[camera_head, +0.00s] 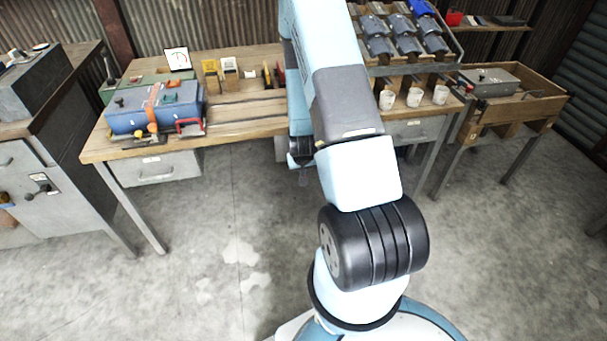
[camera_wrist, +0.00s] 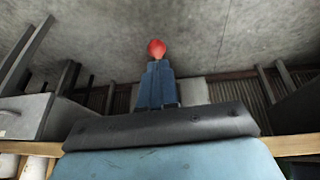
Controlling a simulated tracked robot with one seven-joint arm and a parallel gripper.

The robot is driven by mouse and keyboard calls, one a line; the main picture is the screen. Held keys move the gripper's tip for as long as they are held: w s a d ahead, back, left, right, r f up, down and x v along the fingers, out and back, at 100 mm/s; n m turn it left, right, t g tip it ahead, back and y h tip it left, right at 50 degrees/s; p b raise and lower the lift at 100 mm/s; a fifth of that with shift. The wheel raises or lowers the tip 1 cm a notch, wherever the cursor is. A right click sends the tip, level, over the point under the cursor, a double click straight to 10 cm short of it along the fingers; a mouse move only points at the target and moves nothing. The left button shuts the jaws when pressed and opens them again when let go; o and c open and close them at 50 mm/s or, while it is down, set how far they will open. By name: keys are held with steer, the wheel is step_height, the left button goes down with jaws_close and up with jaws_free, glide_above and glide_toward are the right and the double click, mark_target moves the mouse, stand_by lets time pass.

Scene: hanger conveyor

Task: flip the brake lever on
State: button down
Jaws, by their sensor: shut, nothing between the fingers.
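In the head view, a blue box (camera_head: 155,112) stands on the left part of the workbench. An orange lever (camera_head: 152,103) with a round orange knob is on its front, and a red bent handle (camera_head: 190,124) is at its front right corner. I cannot tell for sure which one is the brake lever. In the wrist view my gripper (camera_wrist: 157,66) has its blue fingers together, empty. A red round shape (camera_wrist: 156,48) shows at the fingertips; I cannot tell whether it belongs to the gripper. My gripper is not clear in the head view, where my arm reaches to the bench front, right of the blue box.
The workbench (camera_head: 240,108) has a drawer (camera_head: 155,168) below. White cups (camera_head: 414,97) stand at its right under a sloped rack of grey parts. A wooden crate table (camera_head: 510,110) stands at right, a grey cabinet (camera_head: 60,190) at left. The concrete floor (camera_head: 230,230) in front is clear.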

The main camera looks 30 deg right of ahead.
steer(key=s+a+r+n+y, duration=0.1)
steer(key=s+a+r, duration=0.15)
steer(key=r, duration=0.85)
steer(key=s+a+r+t, duration=0.1)
steer(key=a+r, duration=0.3)
steer(key=r, duration=0.6)
steer(key=s+a+r+n+y, duration=0.1)
steer(key=a+r, duration=0.2)
steer(key=r, duration=0.8)
steer(key=s+a+r, duration=0.2)
steer(key=s+r, duration=0.7)
steer(key=s+a+r+n, duration=0.1)
steer(key=s+a+r, duration=0.1)
steer(key=s+r, duration=0.7)
steer(key=shift+s, duration=0.75)
